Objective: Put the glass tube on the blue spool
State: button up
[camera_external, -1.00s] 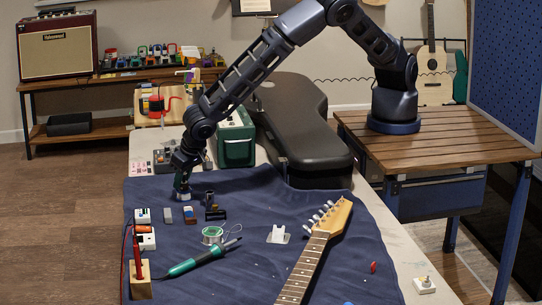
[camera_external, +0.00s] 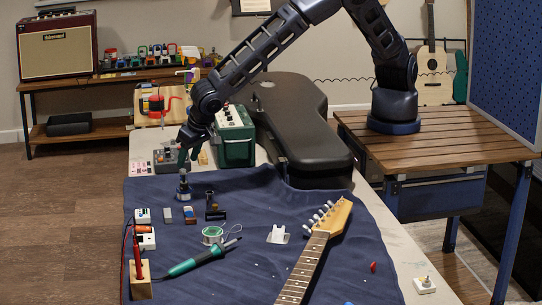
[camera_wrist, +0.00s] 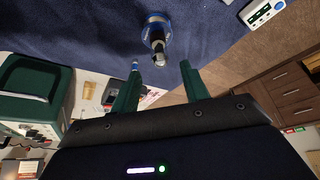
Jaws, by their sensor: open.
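A small upright stack with a blue base (camera_external: 184,190) stands on the dark blue cloth near its back left. It looks like the blue spool with a narrower dark or clear piece, possibly the glass tube, upright on it. In the wrist view the blue-rimmed spool (camera_wrist: 147,36) shows with a shiny, glassy-looking end (camera_wrist: 158,57) at its middle. I cannot tell exactly how the tube sits. My gripper (camera_external: 185,158) is above and slightly behind the stack, apart from it. Its two green fingers (camera_wrist: 160,70) are open, with nothing between them.
A green solder spool (camera_external: 212,235), soldering iron (camera_external: 198,260) and guitar neck (camera_external: 308,262) lie nearer. A green amplifier (camera_external: 235,140) and black case (camera_external: 290,125) stand behind.

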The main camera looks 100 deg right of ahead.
jog(key=shift+v, duration=1.85)
jog(key=s+d+r+n+y, duration=0.4)
jog(key=s+d+r, duration=1.65)
jog(key=r, duration=0.35)
jog(key=s+d+r+n, duration=0.1)
jog(key=s+d+r, duration=0.1)
jog(key=s, duration=0.7)
jog(key=s+d+r+n+t, duration=0.1)
jog(key=s+d+r+n, duration=0.1)
jog(key=s, duration=0.8)
jog(key=s+d+r+n, duration=0.1)
jog(key=s+d+n, duration=0.1)
jog(key=s, duration=0.8)
jog(key=shift+d+r+h, duration=0.4)
jog(key=shift+d, duration=0.05)
